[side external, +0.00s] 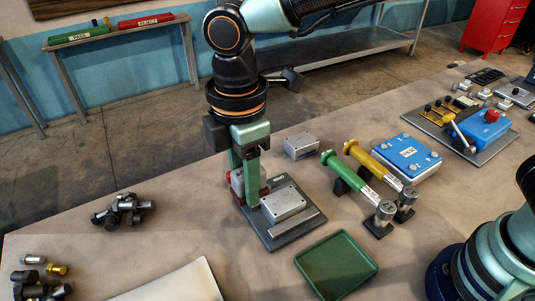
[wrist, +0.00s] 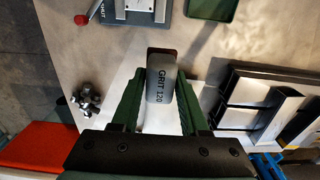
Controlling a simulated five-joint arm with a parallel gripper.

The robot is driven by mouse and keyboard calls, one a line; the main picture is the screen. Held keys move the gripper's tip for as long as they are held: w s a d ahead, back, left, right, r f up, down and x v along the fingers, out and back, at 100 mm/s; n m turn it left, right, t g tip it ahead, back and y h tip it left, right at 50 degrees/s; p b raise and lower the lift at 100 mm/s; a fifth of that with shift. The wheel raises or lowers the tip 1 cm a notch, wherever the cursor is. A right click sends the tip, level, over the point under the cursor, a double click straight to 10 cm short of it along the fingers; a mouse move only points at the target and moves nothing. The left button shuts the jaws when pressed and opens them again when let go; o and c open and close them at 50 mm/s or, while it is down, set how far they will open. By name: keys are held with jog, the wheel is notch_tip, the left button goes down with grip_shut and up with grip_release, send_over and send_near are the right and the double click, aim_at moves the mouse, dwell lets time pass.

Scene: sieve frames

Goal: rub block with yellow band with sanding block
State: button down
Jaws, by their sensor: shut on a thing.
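My gripper (wrist: 160,88) is shut on the sanding block (wrist: 161,85), a grey block marked "GRIT 120" with a dark red face at its far end. In the side view my gripper (side external: 246,190) is low beside a grey metal block (side external: 284,204) on a dark fixture plate (side external: 268,239). The fingers hide most of the sanding block there, so I cannot tell whether it touches anything. Another grey metal block (side external: 301,146) stands on the table behind the plate. I see no yellow band on either block.
An empty green tray (side external: 338,264) lies in front of the plate. Green (side external: 347,171) and yellow (side external: 374,160) handled tools rest to the right, near a blue box (side external: 407,157). Dark metal fittings (side external: 123,210) lie left. Bare table lies between the fittings and plate.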

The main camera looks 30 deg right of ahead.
send_near(294, 195)
jog(key=shift+f, duration=2.65)
jog(key=shift+a+f, duration=0.45)
jog(key=shift+f, duration=0.15)
jog(key=shift+a, duration=2.6)
jog(key=shift+d, duration=3.1)
notch_tip(294, 195, up, 8)
